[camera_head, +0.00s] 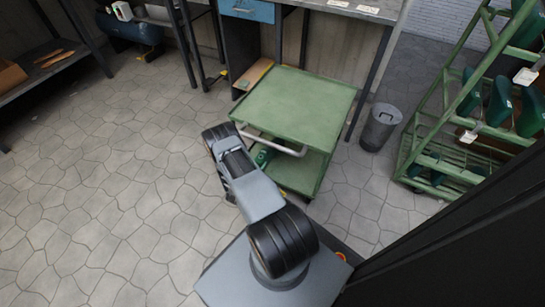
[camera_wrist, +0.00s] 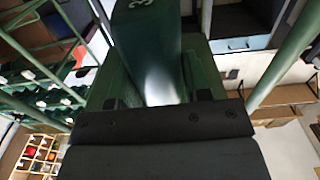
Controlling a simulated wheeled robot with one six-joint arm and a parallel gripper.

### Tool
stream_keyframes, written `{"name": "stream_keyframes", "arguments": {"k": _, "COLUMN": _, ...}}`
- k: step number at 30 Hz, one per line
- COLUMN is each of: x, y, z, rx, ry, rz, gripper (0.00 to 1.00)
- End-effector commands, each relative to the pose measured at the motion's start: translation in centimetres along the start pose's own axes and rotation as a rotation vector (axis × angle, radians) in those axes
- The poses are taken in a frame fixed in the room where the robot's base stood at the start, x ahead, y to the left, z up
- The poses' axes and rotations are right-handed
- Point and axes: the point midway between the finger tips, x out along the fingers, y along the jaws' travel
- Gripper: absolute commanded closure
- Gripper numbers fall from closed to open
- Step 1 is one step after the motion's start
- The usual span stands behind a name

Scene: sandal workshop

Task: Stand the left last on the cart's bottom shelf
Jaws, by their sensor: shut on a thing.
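A dark green last (camera_wrist: 150,45) with a pale mark near its top stands large between the fingers of my gripper (camera_wrist: 158,98) in the wrist view. My gripper is shut on it. In the head view a small green piece with a white mark (camera_head: 262,157) shows beneath the cart's handle, beside my arm; it looks like the held last. My gripper's fingertips are hidden there. The green cart (camera_head: 295,105) has a bare top, and its bottom shelf (camera_head: 298,172) shows partly below. Whether the last touches that shelf cannot be told.
The cart's rail handle (camera_head: 272,143) is close to my arm. A grey bin (camera_head: 380,127) stands right of the cart. A green rack (camera_head: 470,110) with several green lasts stands at the right. Workbenches line the back. The floor at left is clear.

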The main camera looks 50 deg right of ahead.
Motion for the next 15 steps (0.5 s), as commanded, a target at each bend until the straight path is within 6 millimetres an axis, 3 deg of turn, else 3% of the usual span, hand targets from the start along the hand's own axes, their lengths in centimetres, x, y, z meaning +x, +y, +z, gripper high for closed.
{"name": "stream_keyframes", "arguments": {"k": 6, "x": 3.7, "y": -0.1, "z": 2.2, "rx": 0.002, "ry": 0.004, "rz": -0.001, "gripper": 0.79}}
{"name": "stream_keyframes", "arguments": {"k": 15, "x": 5.7, "y": -0.1, "z": 3.0, "rx": 0.001, "ry": 0.005, "rz": -0.002, "gripper": 0.79}}
